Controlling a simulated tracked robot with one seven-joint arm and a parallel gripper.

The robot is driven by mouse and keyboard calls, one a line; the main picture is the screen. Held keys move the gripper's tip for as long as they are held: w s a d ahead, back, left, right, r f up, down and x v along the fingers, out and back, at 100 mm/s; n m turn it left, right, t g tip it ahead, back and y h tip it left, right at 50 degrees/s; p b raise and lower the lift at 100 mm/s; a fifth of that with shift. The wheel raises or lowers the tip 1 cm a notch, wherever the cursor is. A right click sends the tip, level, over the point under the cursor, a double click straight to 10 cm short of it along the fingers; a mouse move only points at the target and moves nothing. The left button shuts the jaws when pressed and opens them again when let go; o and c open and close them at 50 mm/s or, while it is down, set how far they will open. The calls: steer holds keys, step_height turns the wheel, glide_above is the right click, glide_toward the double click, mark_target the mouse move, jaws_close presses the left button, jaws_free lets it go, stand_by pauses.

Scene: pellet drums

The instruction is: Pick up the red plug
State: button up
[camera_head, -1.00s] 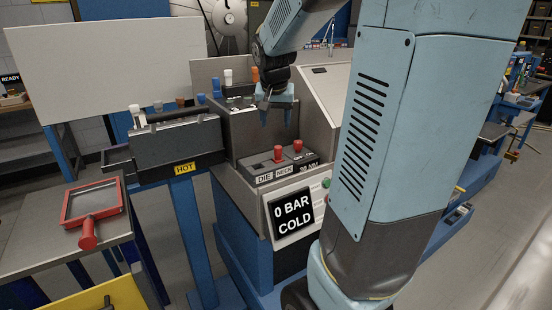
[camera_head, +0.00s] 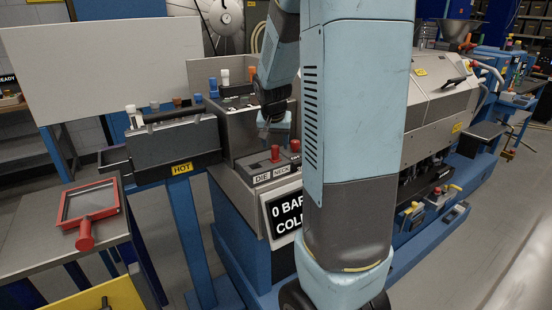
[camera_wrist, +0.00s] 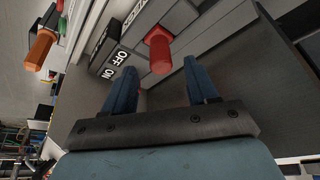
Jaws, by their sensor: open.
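In the wrist view, one red plug (camera_wrist: 158,52) shows just beyond the tips of my gripper (camera_wrist: 160,67), roughly in line with the gap.
A black box (camera_head: 177,142) with a HOT label stands left of the panel. Several white, blue and orange plugs stand behind. A red-framed tray (camera_head: 91,203) lies on the left table. In the wrist view, an orange handle-like part (camera_wrist: 40,50) is at upper left.

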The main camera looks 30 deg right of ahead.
mark_target(275, 147)
steer(key=shift+a+x, duration=0.1)
steer(key=shift+x, duration=1)
steer(key=shift+a+x, duration=0.15)
steer(key=shift+x, duration=0.95)
steer(key=shift+s+f, duration=0.1)
jaws_close()
